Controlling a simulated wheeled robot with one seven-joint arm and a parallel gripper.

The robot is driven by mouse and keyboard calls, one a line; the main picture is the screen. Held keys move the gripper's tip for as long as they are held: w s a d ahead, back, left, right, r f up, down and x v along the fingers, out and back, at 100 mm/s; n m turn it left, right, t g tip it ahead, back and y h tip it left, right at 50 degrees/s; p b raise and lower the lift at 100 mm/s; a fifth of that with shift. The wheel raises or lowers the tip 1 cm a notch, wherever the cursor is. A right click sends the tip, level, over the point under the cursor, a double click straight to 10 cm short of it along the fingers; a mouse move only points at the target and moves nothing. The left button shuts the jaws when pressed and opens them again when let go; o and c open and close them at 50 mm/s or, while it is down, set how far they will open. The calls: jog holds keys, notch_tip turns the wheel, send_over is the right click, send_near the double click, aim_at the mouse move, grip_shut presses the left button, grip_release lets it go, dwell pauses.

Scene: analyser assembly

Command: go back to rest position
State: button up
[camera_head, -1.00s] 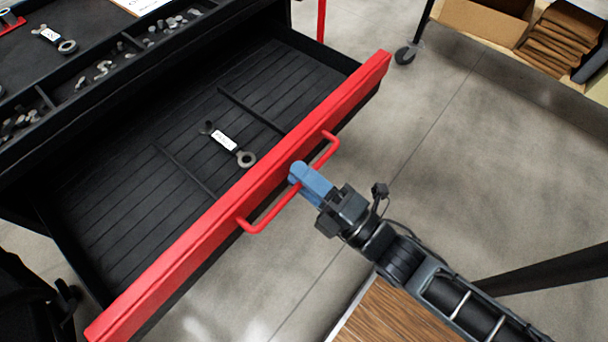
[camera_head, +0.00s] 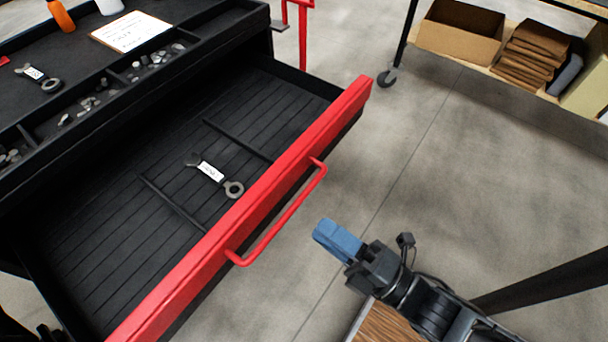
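My gripper (camera_head: 325,232) with its blue fingers is in front of the open drawer, to the right of the red handle (camera_head: 290,215). It is apart from the handle, with floor showing between them. The fingers look close together, and no object shows between them; the gap itself is hard to see from this angle. My arm reaches in from the lower right.
The drawer (camera_head: 100,250) stands pulled out from the black tool cart, with a labelled wrench (camera_head: 212,171) inside. Another wrench (camera_head: 38,77) and small parts lie on the cart top. A shelf with cardboard boxes (camera_head: 460,33) stands at the upper right. The floor (camera_head: 450,180) between is clear.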

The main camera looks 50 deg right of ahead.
jog(key=shift+r, duration=0.1)
jog(key=s+r+m+g+p, duration=0.2)
jog(key=s+r+m, duration=0.3)
jog(key=r+m, duration=0.3)
jog(key=s+r+m+g+p, duration=0.3)
jog(key=s+r+m+p, duration=0.2)
jog(key=r+m, duration=0.4)
jog(key=shift+s+a+m, duration=0.2)
jog(key=shift+m, duration=0.3)
